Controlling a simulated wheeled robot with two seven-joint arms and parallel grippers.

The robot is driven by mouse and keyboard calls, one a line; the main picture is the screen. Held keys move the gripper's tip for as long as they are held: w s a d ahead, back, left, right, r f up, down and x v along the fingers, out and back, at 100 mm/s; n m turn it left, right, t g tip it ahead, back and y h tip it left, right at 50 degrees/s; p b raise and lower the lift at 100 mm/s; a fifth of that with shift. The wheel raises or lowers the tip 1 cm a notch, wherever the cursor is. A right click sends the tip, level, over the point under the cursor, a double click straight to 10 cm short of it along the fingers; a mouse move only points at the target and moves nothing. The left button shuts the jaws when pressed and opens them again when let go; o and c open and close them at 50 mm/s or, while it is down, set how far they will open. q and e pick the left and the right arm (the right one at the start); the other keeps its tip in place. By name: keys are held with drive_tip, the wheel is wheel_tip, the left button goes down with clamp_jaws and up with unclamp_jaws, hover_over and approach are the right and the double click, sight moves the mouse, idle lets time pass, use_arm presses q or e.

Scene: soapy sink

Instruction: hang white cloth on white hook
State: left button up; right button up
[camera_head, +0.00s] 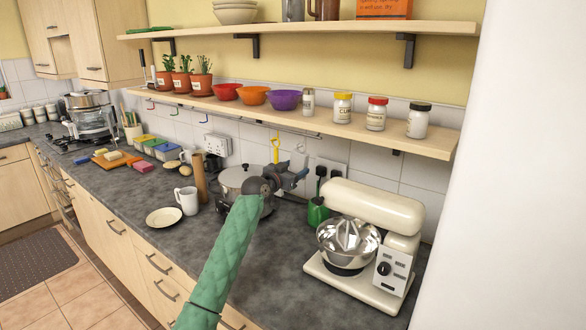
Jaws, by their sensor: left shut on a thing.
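My left gripper (298,176) is in front of the tiled wall, between the steel pot and the cream stand mixer, below the lower shelf. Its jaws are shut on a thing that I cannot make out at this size. I cannot pick out a white cloth against the white tiles. A rail with small coloured hooks (203,119) runs along the wall under the lower shelf, up and left of the gripper. I cannot tell a white hook apart from the tiles. A yellow item (275,143) hangs just above and left of the gripper. My right gripper is out of view.
The steel pot (234,183), white mug (187,200), plate (164,217) and stand mixer (375,225) stand on the grey counter (290,275). A green bottle (317,212) is beside the mixer. The lower shelf (330,127) overhangs, bearing pots, bowls and jars.

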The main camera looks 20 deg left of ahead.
use_arm(q)
drive_tip(key=shift+s+d+n+p, duration=0.15)
drive_tip(key=shift+d+n+p, duration=0.3)
drive_tip(key=shift+n+p, duration=0.15)
drive_tip(key=shift+d, duration=0.1)
idle(0.5)
drive_tip(key=o, duration=1.4)
drive_tip(key=shift+c, duration=0.2)
